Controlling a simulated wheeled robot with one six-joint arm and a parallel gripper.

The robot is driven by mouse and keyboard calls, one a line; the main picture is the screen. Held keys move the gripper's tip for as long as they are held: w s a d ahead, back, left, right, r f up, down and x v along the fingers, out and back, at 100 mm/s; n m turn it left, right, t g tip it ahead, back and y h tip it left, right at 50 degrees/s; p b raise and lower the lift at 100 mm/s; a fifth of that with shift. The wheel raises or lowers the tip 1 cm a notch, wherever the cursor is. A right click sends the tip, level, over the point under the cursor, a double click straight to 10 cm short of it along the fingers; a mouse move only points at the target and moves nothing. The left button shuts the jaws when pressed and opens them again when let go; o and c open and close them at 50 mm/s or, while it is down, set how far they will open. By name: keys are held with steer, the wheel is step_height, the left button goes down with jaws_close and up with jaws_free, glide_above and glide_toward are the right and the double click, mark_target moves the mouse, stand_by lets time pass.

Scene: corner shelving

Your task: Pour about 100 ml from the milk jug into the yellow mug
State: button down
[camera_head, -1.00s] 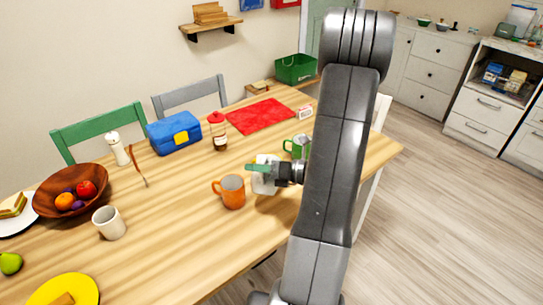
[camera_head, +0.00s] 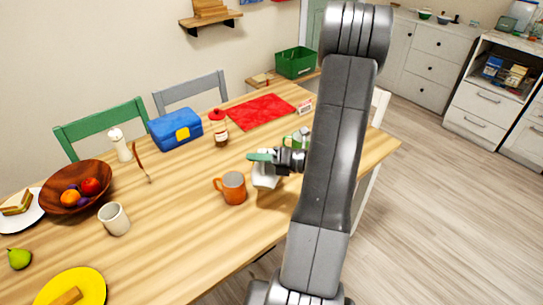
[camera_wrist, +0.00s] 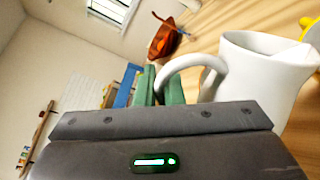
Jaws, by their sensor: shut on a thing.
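My gripper (camera_head: 262,157) has green fingers and is shut on the handle of the white milk jug (camera_head: 265,180). In the wrist view the jug (camera_wrist: 255,65) is at the right, with its handle running to the fingers. Its open mouth shows, but I cannot see the level inside. In the head view it hangs below the fingers beside an orange mug (camera_head: 233,188); whether it touches the table is unclear. I cannot make out the yellow mug in the head view. A yellow patch shows at the right edge of the wrist view; I cannot tell what it is.
A green mug (camera_head: 290,141) stands just behind my gripper. The table's front middle is clear.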

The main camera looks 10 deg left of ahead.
mark_target(257, 178)
steer(key=shift+w+r+p, duration=0.25)
steer(key=shift+r+p, duration=0.05)
steer(key=shift+w+r+m+p, duration=0.75)
steer(key=shift+m+p, duration=0.25)
steer(key=shift+p, duration=0.3)
stand_by(0.9)
steer(key=shift+w+r+m+g+p, duration=0.2)
steer(key=shift+w+p, duration=0.15)
steer(key=shift+p, duration=0.3)
steer(key=shift+w+r+m+g+p, duration=0.1)
steer(key=shift+w+m+p, duration=0.1)
steer(key=shift+w+p, duration=0.3)
